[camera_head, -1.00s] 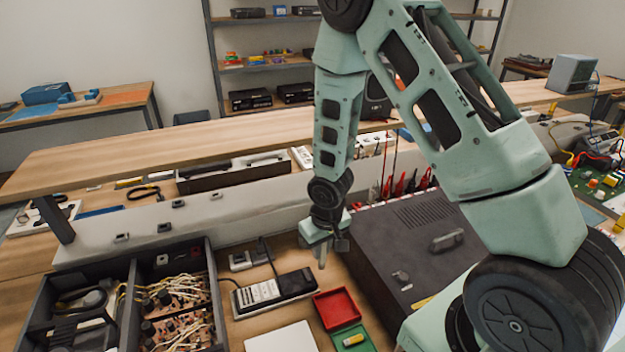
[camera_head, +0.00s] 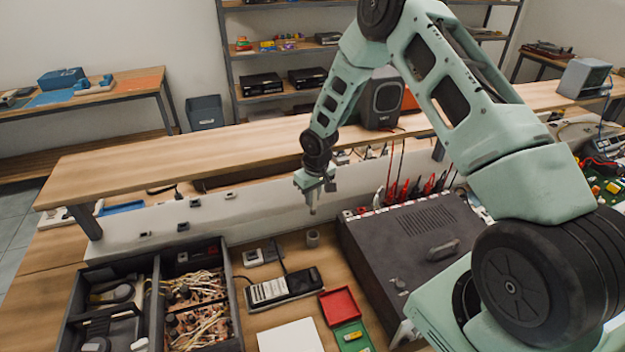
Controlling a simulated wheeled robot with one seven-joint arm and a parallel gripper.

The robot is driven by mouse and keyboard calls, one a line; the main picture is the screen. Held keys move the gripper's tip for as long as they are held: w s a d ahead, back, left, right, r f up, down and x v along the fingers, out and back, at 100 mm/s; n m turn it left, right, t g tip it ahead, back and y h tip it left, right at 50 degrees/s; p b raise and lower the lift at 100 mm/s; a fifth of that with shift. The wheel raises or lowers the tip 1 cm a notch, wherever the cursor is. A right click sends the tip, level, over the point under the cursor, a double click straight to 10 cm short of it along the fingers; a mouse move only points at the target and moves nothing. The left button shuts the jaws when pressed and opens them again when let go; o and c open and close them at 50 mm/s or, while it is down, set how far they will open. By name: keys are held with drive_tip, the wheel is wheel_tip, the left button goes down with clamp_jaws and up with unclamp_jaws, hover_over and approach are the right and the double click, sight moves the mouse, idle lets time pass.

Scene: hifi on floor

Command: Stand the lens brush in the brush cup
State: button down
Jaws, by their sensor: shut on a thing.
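My gripper (camera_head: 313,192) is in the middle of the head view, in front of the low white back panel. It is shut on a small, pale, upright thing, which I take to be the lens brush (camera_head: 313,208). Only its lower end shows below the fingers; the rest is hidden. A small grey round cup (camera_head: 313,239), likely the brush cup, stands on the bench below it in the picture. A gap shows between the brush's lower end and the cup, so they look apart.
A dark instrument case (camera_head: 408,262) stands close on the right. A meter or remote-like device (camera_head: 284,289) lies at front left, beside a divided box of wires (camera_head: 196,309). A red tray (camera_head: 339,305) sits in front. A wooden shelf (camera_head: 230,150) runs behind.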

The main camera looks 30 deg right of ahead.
drive_tip(key=shift+w+d+f, duration=0.1)
drive_tip(key=shift+w, duration=0.1)
wheel_tip(320, 180, down, 9)
drive_tip(key=b, duration=0.5)
drive_tip(key=shift+r, duration=0.2)
drive_tip(key=shift+f+b, duration=2.1)
drive_tip(key=shift+f, duration=0.05)
idle(2.3)
drive_tip(key=c, duration=1.3)
unclamp_jaws()
drive_tip(key=shift+r, duration=0.1)
drive_tip(key=r+b, duration=0.1)
drive_tip(key=r, duration=0.4)
drive_tip(key=s+r+b, duration=0.1)
drive_tip(key=r+b, duration=0.1)
drive_tip(key=r, duration=0.4)
drive_tip(key=s+r+b, duration=0.1)
drive_tip(key=r, duration=0.5)
drive_tip(key=shift+s+d, duration=0.1)
drive_tip(key=shift+r, duration=0.1)
